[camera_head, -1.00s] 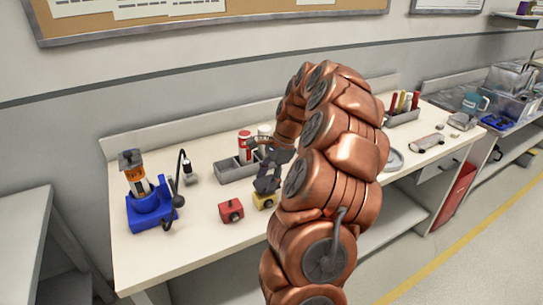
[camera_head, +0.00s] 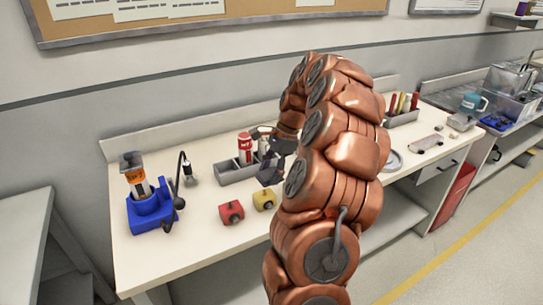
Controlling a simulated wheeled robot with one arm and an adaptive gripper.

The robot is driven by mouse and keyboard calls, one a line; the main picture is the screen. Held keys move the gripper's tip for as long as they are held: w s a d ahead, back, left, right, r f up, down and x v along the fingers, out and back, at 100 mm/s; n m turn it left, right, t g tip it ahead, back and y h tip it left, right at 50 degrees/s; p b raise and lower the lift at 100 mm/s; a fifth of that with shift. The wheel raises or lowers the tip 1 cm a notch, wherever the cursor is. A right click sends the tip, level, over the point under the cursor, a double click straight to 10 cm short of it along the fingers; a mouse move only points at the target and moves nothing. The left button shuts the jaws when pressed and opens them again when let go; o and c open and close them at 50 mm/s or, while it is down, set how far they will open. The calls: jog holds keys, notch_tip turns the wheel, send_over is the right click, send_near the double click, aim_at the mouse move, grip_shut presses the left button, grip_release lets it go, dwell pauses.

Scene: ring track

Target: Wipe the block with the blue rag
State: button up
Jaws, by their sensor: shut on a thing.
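A red block (camera_head: 231,212) and a yellow block (camera_head: 264,199) sit side by side near the front of the white workbench, each with a dark round spot on its face. My gripper (camera_head: 268,178) is above and behind the yellow block, apart from it, in front of the grey bin. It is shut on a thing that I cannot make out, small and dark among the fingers. I cannot pick out a blue rag on the bench. My copper arm hides the middle of the bench.
A blue stand (camera_head: 150,208) with an orange-labelled cylinder and a thin black lamp (camera_head: 182,175) stand at the left.

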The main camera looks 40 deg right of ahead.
jog(key=shift+r+p, duration=0.75)
jog(key=shift+r, duration=1.7)
